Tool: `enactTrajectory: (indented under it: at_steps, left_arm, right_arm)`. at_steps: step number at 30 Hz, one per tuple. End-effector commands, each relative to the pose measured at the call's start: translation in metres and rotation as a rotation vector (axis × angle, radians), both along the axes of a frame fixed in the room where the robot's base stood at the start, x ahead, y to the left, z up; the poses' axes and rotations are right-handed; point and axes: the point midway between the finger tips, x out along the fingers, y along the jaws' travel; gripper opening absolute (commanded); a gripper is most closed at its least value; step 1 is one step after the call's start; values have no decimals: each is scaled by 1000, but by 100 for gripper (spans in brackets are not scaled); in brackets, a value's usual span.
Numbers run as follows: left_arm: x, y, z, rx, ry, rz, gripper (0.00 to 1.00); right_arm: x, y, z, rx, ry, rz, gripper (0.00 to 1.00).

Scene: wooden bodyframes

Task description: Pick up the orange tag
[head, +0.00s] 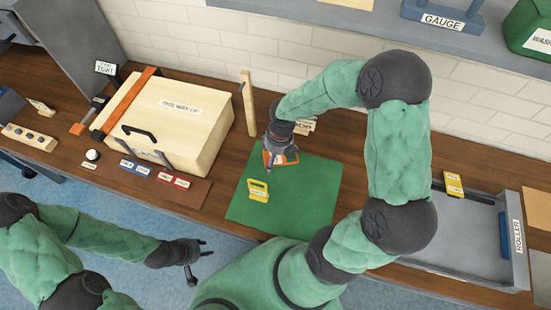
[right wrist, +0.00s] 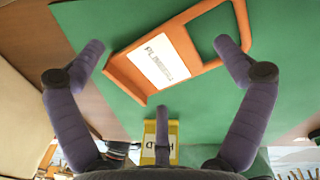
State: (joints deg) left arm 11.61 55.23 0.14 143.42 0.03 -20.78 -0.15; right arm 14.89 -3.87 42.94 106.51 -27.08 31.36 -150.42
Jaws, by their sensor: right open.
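The orange tag (right wrist: 127,69) has a white label and a square opening at one end. It lies on the green mat (right wrist: 100,20), between the spread fingers of my right gripper (right wrist: 160,62) in the right wrist view. In the head view the orange tag (head: 290,155) is partly hidden by my right gripper (head: 269,165), which is open and empty just over it. I cannot tell whether a finger touches it. My left gripper (head: 199,262) is open and empty, in front of the bench at the lower left.
A yellow tag (head: 258,191) is close by on the mat; it also shows in the right wrist view (right wrist: 160,152). A pale wooden box (head: 180,115) and upright post (head: 247,102) stand to the left. A grey tray (head: 470,265) is at right. The mat's right part is clear.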

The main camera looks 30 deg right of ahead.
Motion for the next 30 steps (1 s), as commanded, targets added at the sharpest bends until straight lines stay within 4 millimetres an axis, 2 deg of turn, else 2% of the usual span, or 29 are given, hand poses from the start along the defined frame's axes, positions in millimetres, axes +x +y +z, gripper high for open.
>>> enactTrajectory:
  at_steps: [3,9,10,24,26,30]
  left_arm:
    - [0,0,1,0,0,0,36]
    - [0,0,1,0,0,0,36]
    - [0,0,1,0,0,0,36]
    - [0,0,1,0,0,0,36]
    - [0,0,3,0,0,0,36]
    - [0,0,11,0,0,0,36]
  right_arm:
    - [0,0,1,0,-1,0,100]
    - [0,0,1,0,-1,0,44]
    - [0,0,1,0,0,0,41]
    - [0,0,2,0,1,0,41]
    - [0,0,6,0,0,0,41]
    - [0,0,26,0,-2,-1,41]
